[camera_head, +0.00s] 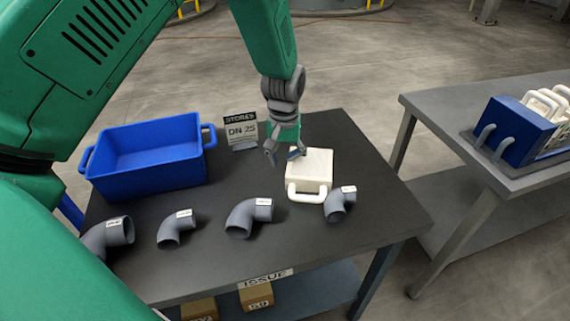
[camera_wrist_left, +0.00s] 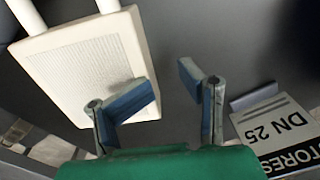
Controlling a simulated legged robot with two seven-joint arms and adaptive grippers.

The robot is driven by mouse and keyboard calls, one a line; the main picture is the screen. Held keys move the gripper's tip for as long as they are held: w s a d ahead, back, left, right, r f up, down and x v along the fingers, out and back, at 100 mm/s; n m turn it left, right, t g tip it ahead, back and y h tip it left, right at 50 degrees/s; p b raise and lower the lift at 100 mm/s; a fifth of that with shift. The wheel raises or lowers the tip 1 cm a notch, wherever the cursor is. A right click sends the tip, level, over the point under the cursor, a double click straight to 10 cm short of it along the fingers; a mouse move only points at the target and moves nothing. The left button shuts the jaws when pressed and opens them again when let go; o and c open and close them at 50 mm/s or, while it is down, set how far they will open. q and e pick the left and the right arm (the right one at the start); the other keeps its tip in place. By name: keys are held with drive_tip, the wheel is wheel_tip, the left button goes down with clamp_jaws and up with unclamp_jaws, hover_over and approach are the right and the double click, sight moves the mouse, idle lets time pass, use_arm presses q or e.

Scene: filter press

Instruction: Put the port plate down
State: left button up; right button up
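The cream port plate (camera_head: 313,166) appears to lie flat on the dark table at its right side, with its looped handle towards the front edge. In the left wrist view the plate (camera_wrist_left: 85,65) fills the upper left, its textured face showing. My left gripper (camera_head: 283,154) is at the plate's back left corner, fingers pointing down. In the wrist view the gripper (camera_wrist_left: 165,92) is open with bare table between its fingers. One finger overlaps the plate's edge in that view; whether it touches I cannot tell. My right gripper is not in view.
Several grey pipe elbows (camera_head: 249,217) line the dark table's (camera_head: 270,257) front. A blue crate (camera_head: 146,158) stands back left, and a "STORES DN 25" sign (camera_head: 241,133) stands behind the gripper. A second table (camera_head: 455,110) at right holds a blue rack (camera_head: 515,131) with cream plates.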

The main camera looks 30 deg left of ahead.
use_arm(q)
drive_tip(key=o, duration=1.2)
drive_tip(key=a, duration=0.3)
drive_tip(key=shift+s+f, duration=0.15)
drive_tip(key=shift+f, duration=0.2)
drive_tip(key=shift+s+a, duration=0.15)
drive_tip(key=shift+a, duration=0.05)
drive_tip(key=shift+d+f, duration=0.1)
drive_tip(key=shift+d, duration=1.05)
drive_tip(key=shift+a, duration=0.55)
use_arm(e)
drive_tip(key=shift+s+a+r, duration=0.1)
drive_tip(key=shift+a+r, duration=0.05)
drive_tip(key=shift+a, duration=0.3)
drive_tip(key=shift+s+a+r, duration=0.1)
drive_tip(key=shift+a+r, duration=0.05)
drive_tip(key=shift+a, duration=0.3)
